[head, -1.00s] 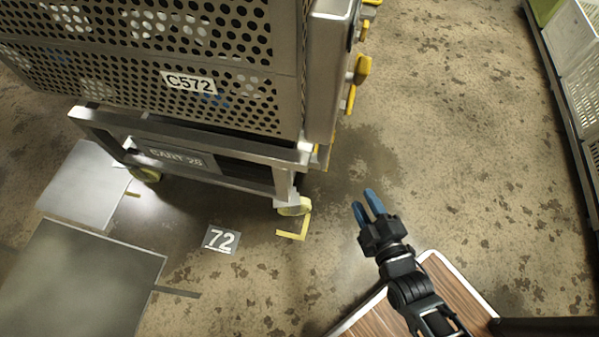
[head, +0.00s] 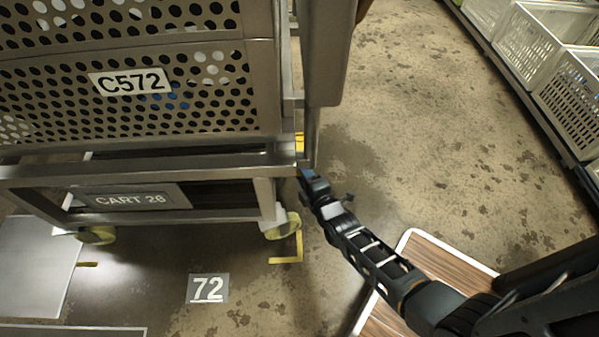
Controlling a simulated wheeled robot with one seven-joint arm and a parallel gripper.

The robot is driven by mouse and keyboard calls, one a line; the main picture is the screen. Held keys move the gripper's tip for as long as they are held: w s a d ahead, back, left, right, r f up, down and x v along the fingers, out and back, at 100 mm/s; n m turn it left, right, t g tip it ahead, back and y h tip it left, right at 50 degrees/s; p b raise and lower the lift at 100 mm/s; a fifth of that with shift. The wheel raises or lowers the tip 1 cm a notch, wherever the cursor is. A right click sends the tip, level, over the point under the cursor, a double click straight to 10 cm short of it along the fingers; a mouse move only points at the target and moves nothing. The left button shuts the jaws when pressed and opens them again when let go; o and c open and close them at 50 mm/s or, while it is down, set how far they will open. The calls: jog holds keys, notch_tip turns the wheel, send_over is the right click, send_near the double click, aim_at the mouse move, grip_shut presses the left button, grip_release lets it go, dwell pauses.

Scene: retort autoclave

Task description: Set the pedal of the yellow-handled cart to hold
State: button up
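The cart (head: 230,213) is a steel frame labelled "CART 26" or "28", carrying a perforated crate labelled C572 (head: 128,82). Its wheels have yellowish rims, one at the near right corner (head: 283,227) and one further left (head: 97,235). A small yellow part (head: 299,143) shows behind the right corner post; I cannot tell if it belongs to a handle. I cannot make out a pedal. My gripper (head: 306,176) is by the right end of the cart's frame, seen from behind, close to the post. Its fingertips are mostly hidden, and contact cannot be told.
A metal plate (head: 35,268) is at left. White baskets (head: 572,85) line a rack at right. Floor between cart and rack is clear.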

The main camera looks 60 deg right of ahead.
jog(key=shift+b+x, duration=0.3)
jog(key=shift+x, duration=0.85)
jog(key=shift+s, duration=0.1)
grip_shut()
